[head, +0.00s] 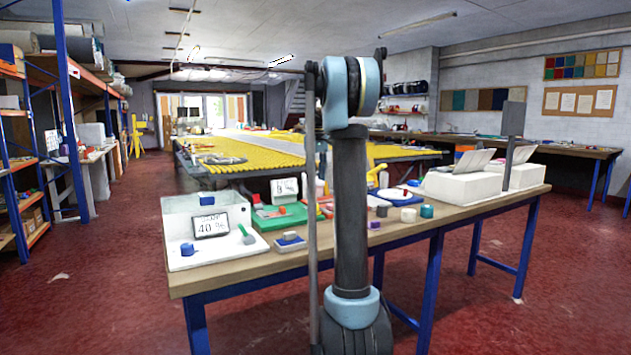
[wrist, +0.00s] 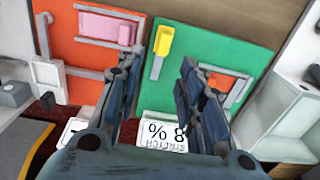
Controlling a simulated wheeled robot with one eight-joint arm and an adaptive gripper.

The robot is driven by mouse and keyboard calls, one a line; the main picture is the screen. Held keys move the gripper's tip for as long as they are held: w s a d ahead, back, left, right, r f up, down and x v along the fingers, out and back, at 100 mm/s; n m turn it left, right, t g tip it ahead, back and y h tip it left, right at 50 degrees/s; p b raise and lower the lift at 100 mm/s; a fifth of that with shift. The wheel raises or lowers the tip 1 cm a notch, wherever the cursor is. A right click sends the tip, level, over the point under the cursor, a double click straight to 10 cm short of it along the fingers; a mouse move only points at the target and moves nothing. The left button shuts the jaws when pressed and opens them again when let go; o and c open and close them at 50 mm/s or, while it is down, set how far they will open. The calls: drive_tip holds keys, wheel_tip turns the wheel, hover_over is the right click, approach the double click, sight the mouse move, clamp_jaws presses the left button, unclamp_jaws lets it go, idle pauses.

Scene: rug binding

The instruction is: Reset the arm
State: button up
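My gripper (wrist: 160,66) is open and empty in the wrist view, its two dark fingers apart. It points at a green board (wrist: 215,48) with a yellow block (wrist: 163,40) and an orange board (wrist: 65,52) with a pink block (wrist: 118,33). A white card (wrist: 165,132) with "8 %" on it shows upside down between the finger bases. I cannot tell how far the fingertips are above the boards. In the head view my arm stands upright in the middle and hides part of the bench; my gripper cannot be made out there.
A wooden bench (head: 213,280) with blue legs stands ahead. It holds a white tray (head: 185,262) at left, a green case (head: 278,219), small blocks, and white boxes (head: 462,188) at right. A yellow rug (head: 250,150) lies on a table behind. Red floor is clear at left.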

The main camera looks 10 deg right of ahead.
drive_tip(key=s+a+f+m+t, duration=0.1)
drive_tip(key=s+a+f, duration=0.15)
drive_tip(key=s, duration=0.95)
drive_tip(key=s+a+f+m, duration=0.15)
drive_tip(key=s+f, duration=0.25)
drive_tip(key=s, duration=0.9)
drive_tip(key=s+a+f+t, duration=0.1)
drive_tip(key=s+a+f, duration=0.1)
drive_tip(key=s+f, duration=1.8)
drive_tip(key=shift+s+m, duration=0.45)
drive_tip(key=shift+s, duration=0.15)
drive_tip(key=shift+w+f, duration=0.2)
drive_tip(key=shift+w, duration=0.25)
